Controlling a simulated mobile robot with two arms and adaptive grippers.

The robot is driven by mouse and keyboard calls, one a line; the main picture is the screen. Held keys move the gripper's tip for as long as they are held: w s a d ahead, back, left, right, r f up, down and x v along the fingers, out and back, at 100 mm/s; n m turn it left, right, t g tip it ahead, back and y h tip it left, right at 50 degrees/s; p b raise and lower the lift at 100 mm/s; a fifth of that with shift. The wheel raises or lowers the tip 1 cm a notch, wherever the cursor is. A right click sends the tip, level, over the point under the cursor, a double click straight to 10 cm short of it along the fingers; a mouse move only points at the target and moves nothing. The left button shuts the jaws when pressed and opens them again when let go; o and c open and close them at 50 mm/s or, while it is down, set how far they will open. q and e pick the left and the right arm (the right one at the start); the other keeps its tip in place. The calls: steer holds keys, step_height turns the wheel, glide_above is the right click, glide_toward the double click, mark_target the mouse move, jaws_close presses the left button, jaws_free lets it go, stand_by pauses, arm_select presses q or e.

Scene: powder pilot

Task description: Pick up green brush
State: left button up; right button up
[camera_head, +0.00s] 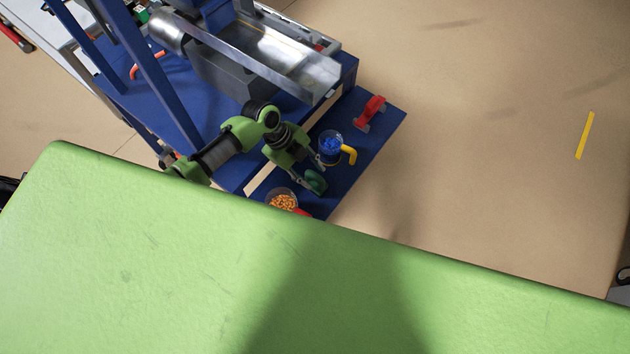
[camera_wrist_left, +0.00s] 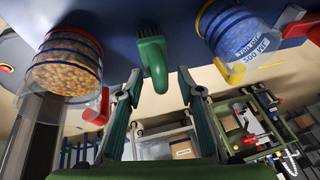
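The green brush (camera_head: 317,183) is on the blue shelf, between the two round containers. In the left wrist view the green brush (camera_wrist_left: 153,62) shows its rounded handle toward me and its dark bristles against the blue surface. My left gripper (camera_head: 307,179) is right at the brush. In the wrist view its two fingers (camera_wrist_left: 159,76) are spread apart, with the handle end in line with the gap between them. Clear space shows on both sides of the handle, so it is not gripped. My right gripper is in neither view.
A container of blue pellets with a yellow handle (camera_head: 331,146) stands close beside the gripper. A container of orange pellets (camera_head: 283,199) is on the other side. A red-handled object (camera_head: 371,110) lies farther along the blue shelf (camera_head: 385,125). A metal chute (camera_head: 290,62) is behind.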

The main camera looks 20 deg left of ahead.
arm_select(q)
jaws_close()
step_height(320, 180, up, 10)
stand_by(0.7)
